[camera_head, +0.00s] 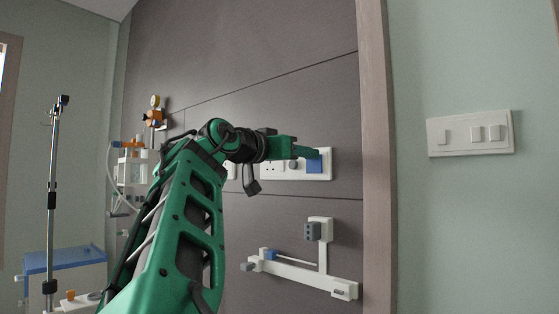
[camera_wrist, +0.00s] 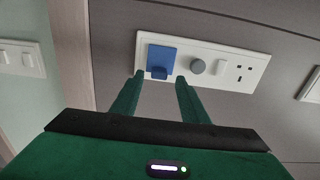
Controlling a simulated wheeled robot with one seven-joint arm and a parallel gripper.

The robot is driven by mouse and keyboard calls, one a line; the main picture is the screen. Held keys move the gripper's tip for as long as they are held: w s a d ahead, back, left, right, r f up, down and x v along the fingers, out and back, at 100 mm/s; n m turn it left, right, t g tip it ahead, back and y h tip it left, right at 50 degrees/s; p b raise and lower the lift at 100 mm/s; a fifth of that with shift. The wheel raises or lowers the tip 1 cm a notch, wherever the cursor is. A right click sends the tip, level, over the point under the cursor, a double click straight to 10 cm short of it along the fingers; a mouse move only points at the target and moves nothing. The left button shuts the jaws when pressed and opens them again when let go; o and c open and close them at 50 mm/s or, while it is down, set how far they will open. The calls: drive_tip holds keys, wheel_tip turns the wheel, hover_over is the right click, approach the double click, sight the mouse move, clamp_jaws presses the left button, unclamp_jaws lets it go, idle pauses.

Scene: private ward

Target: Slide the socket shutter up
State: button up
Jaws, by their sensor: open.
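The socket shutter is a blue square plate (camera_wrist: 162,55) with a small darker tab (camera_wrist: 159,73) at its lower edge in the wrist view. It sits at one end of a white wall socket panel (camera_wrist: 215,56). In the head view the shutter (camera_head: 314,166) is at the panel's right end, its upper part partly hidden by my green gripper (camera_head: 308,153). In the wrist view my gripper (camera_wrist: 160,78) is open, one finger either side of the tab, with nothing held between them. I cannot tell whether the fingers touch the panel.
The panel also carries a round grey knob (camera_wrist: 197,66), a white switch and a socket. Below it in the head view is a white wall bracket (camera_head: 300,273). A wooden trim (camera_head: 377,150) and a switch plate (camera_head: 470,133) are to the right. A drip stand (camera_head: 51,190) stands left.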

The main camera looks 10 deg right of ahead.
drive_tip(key=shift+x, duration=0.95)
